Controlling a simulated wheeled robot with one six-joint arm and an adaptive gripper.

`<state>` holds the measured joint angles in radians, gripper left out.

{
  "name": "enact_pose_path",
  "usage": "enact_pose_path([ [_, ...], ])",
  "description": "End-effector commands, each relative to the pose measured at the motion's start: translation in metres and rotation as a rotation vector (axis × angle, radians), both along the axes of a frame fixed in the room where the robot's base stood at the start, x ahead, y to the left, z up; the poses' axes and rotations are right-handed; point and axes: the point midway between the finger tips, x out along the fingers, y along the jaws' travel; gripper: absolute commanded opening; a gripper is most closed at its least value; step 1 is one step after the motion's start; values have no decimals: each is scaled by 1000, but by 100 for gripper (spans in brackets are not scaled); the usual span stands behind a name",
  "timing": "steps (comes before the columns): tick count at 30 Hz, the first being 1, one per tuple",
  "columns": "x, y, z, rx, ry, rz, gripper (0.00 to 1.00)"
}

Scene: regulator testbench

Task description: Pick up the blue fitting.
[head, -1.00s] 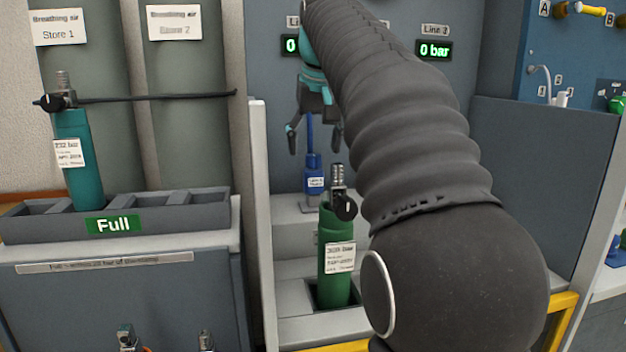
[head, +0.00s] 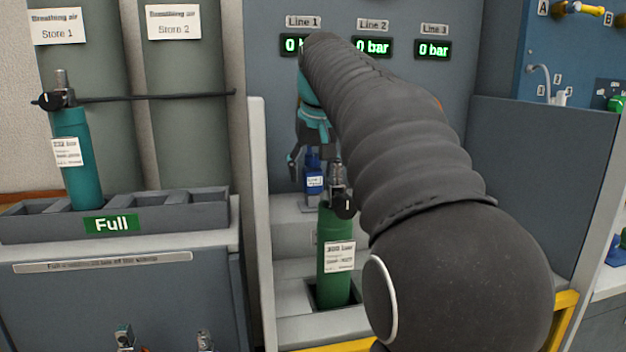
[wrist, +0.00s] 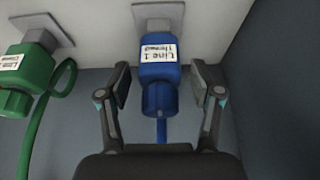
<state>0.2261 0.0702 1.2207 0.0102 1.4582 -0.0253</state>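The blue fitting (wrist: 160,70) carries a white "Line 1" label and stands on a small grey mount; a blue hose runs from its end. In the head view the fitting (head: 314,180) sits on a ledge behind the green cylinder. My gripper (wrist: 160,84) is open, one finger on each side of the fitting with gaps on both sides, so it is not gripped. In the head view my gripper (head: 312,163) points down at the fitting, and my arm hides part of it.
A green fitting (wrist: 25,80) with a green hose is close by on the left in the wrist view. A green cylinder (head: 335,255) stands upright in front of the ledge. A grey wall panel (head: 258,200) rises to the left of it.

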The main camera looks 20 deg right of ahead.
Motion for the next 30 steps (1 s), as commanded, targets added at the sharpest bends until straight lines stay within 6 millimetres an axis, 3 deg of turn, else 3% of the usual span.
enact_pose_path([
  [1, 0, 0, 0, 0, 0, 0, 46],
  [6, 0, 0, 0, 0, 0, 0, 3],
  [7, 0, 0, 0, 0, 0, 0, 0],
  [19, 0, 0, 7, -1, -3, 0, 0],
  [30, 1, 0, 49, -1, -3, 0, 0],
])
